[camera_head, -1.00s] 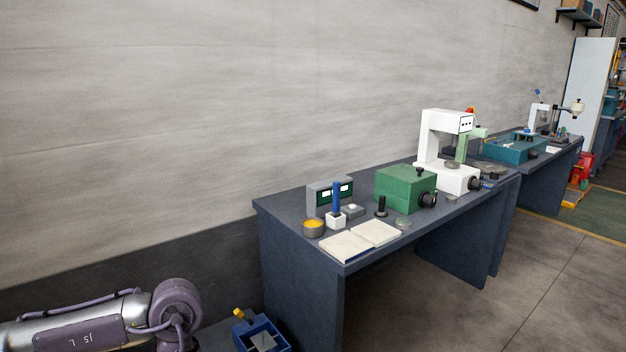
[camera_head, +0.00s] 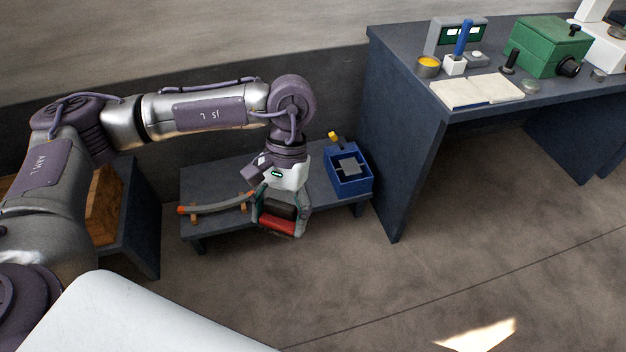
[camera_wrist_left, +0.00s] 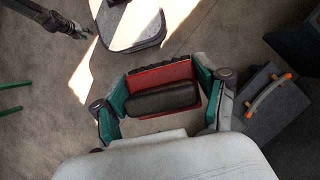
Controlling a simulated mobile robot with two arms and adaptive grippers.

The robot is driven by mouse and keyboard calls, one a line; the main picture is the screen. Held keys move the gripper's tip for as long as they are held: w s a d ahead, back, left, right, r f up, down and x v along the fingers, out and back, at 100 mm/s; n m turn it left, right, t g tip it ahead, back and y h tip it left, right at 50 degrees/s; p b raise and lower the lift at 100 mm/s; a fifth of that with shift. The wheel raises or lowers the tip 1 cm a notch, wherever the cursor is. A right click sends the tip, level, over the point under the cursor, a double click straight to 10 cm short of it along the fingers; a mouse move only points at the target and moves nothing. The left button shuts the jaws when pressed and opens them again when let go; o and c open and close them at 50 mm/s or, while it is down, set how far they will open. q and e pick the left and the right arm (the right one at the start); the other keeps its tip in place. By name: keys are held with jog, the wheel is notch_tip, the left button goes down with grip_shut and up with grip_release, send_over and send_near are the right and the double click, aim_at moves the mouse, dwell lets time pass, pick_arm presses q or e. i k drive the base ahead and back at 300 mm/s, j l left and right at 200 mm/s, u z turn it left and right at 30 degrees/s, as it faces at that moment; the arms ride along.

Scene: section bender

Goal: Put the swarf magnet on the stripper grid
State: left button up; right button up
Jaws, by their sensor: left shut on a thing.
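My left gripper (camera_head: 278,222) is shut on the swarf magnet (camera_head: 279,225), a red block with a thick black handle. In the left wrist view the magnet (camera_wrist_left: 163,97) sits between the green-padded fingers (camera_wrist_left: 162,100). The gripper points down by the front edge of the low bench, with the magnet above the floor or bench edge; its exact height is unclear. A blue open box (camera_head: 349,186) on the bench, right of the gripper, holds a grey plate (camera_head: 348,166). I cannot tell whether this plate is the stripper grid. My right gripper may be the dark part (camera_wrist_left: 78,32) in the left wrist view.
A curved grey bar (camera_head: 215,206) with orange ends lies on the low bench (camera_head: 208,178), left of the gripper. A tall dark workbench (camera_head: 400,130) stands right of the blue box. A small yellow-topped item (camera_head: 333,137) is at the box's back. The floor in front is clear.

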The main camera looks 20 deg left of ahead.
aim_at(350, 166)
jog(key=i+j+z, duration=0.2)
jog(key=i+j, duration=0.3)
jog(key=i+j+z, duration=0.2)
jog(key=i+j, duration=0.2)
jog(key=j, duration=0.25)
